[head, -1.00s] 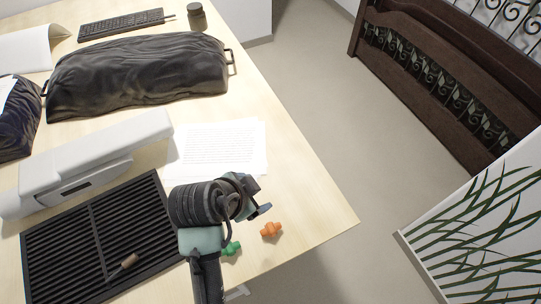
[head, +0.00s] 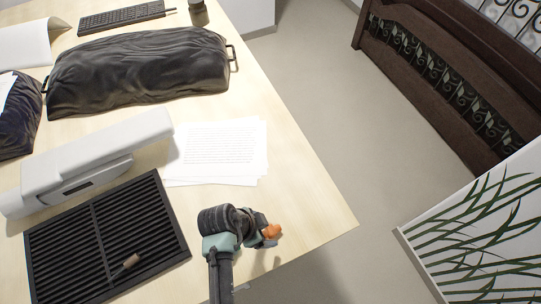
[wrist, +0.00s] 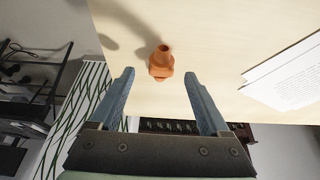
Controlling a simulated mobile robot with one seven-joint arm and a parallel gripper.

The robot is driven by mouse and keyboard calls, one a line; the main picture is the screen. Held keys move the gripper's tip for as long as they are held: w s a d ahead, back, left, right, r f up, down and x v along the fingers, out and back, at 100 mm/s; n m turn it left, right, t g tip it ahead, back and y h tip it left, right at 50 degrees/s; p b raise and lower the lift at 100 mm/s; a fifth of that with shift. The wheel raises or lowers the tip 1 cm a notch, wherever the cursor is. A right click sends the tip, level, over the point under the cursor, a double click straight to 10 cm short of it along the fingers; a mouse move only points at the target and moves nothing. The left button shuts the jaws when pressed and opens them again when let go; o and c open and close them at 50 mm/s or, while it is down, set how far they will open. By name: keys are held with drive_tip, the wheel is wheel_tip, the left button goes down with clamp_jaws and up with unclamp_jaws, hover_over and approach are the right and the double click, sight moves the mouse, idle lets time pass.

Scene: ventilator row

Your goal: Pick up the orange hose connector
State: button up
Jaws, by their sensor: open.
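The orange hose connector (head: 271,231) is on the light wooden table (head: 310,215) near its right front corner. In the wrist view the connector (wrist: 161,62) stands out just beyond the fingertips, roughly midway between them and apart from both. My gripper (wrist: 158,78) is open with nothing between its fingers. In the head view my gripper (head: 262,236) is right beside the connector and partly covers it. The green connector seen earlier is hidden behind my arm now.
White papers (head: 215,150), a white device (head: 90,165) and a dark draped bundle (head: 140,72) are farther back. The table edge is close to the connector.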

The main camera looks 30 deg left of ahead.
sight(269, 231)
drive_tip(key=shift+x, duration=1.75)
drive_tip(key=shift+c, duration=0.2)
clamp_jaws()
